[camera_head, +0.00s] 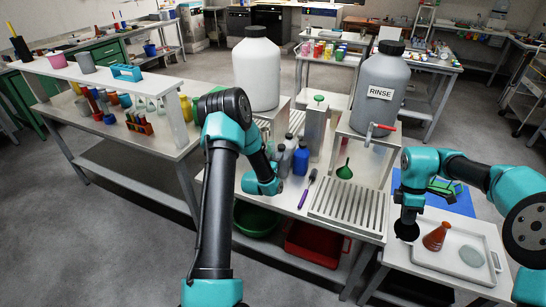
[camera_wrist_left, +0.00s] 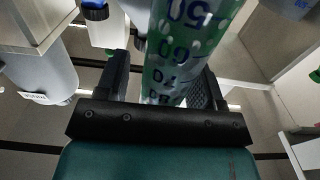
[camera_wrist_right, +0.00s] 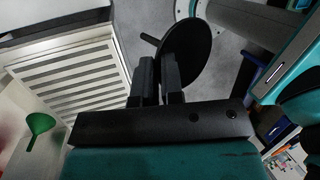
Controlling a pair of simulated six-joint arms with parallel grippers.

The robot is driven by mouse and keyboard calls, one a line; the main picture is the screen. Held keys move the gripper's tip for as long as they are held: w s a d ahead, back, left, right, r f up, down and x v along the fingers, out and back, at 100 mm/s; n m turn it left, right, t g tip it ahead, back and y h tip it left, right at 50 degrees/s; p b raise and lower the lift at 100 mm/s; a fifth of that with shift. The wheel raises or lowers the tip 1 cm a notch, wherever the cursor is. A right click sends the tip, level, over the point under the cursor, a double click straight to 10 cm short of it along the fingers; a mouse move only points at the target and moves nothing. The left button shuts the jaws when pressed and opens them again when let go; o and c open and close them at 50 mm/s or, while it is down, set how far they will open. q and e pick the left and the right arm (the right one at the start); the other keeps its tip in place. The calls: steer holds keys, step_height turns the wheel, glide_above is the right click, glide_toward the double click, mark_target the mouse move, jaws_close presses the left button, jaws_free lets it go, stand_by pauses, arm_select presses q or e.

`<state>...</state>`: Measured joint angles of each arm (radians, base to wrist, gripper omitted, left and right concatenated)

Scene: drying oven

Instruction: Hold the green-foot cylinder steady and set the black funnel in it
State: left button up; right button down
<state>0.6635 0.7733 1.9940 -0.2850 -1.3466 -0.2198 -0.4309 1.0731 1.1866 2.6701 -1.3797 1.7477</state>
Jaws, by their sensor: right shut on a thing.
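The graduated cylinder (camera_wrist_left: 180,50), clear with green tint and blue numbers, stands between the fingers of my left gripper (camera_wrist_left: 160,88) in the left wrist view. The fingers are open around it, with a gap at the left finger. Its foot is not visible, and in the head view I cannot make the cylinder out near my left gripper. My right gripper (camera_wrist_right: 157,78) is shut on the black funnel (camera_wrist_right: 192,48), whose round mouth and short stem show in the right wrist view. In the head view the funnel (camera_head: 406,231) hangs by the tray, away from my left gripper.
A white tray (camera_head: 425,262) holds an orange flask (camera_head: 436,236) and a dish. Blue bottles (camera_head: 301,159) and a purple-handled tool (camera_head: 307,190) are near my left gripper.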

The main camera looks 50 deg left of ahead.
arm_select(q)
steer(key=v, duration=1.2)
steer(key=shift+w, duration=0.15)
stand_by(0.3)
steer(key=x, duration=1.1)
steer(key=shift+w+a, duration=0.2)
steer(key=shift+w, duration=0.1)
